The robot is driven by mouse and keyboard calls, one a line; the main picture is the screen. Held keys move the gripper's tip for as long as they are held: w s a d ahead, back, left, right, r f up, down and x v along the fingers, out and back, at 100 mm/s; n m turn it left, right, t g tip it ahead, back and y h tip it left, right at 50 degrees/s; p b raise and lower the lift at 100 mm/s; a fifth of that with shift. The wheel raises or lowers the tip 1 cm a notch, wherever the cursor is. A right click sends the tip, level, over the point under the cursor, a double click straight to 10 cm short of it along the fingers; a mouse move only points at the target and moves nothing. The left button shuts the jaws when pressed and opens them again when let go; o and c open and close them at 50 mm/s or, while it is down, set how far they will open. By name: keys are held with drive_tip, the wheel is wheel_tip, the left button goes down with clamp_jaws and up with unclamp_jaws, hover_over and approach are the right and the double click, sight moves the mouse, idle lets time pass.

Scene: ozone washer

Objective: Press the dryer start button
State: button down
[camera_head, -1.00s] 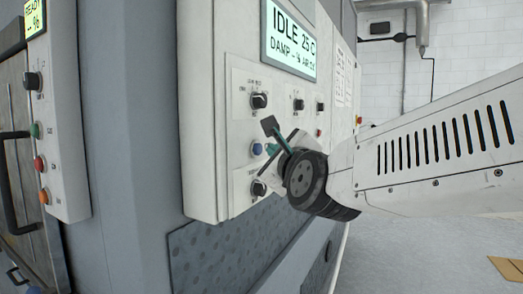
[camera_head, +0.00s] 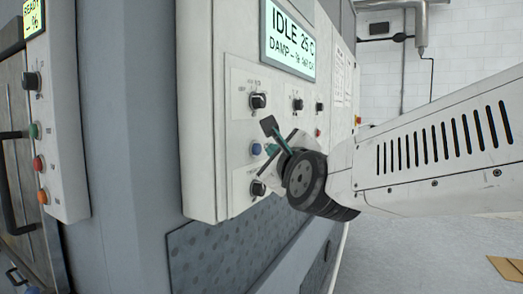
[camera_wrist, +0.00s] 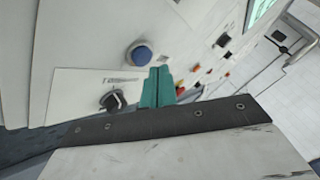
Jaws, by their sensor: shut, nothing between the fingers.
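The dryer's white control panel (camera_head: 212,120) has a screen (camera_head: 290,42) reading IDLE 25 C. A round blue button (camera_head: 257,149) sits on it, also seen in the wrist view (camera_wrist: 139,54). Its label is too small to read, so I cannot tell which button is marked start. My gripper (camera_head: 271,149) is close in front of the panel, just right of the blue button. In the wrist view its teal fingers (camera_wrist: 158,83) are together and empty, below and right of the blue button, apart from it in the picture. The fingers and wrist hide part of the panel.
A black knob (camera_wrist: 113,100) is below the blue button, and another knob (camera_head: 259,100) is above it. Small red and orange controls lie farther along the panel. A second machine's panel (camera_head: 62,130) with green, red and orange buttons is at left.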

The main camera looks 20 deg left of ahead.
drive_tip(key=shift+a, duration=0.15)
idle(0.7)
drive_tip(key=shift+a, duration=0.3)
drive_tip(key=shift+w+a, duration=0.1)
drive_tip(key=shift+a, duration=0.4)
idle(0.6)
drive_tip(key=shift+d, duration=0.95)
drive_tip(key=d, duration=0.5)
drive_tip(key=shift+s, duration=0.3)
idle(0.7)
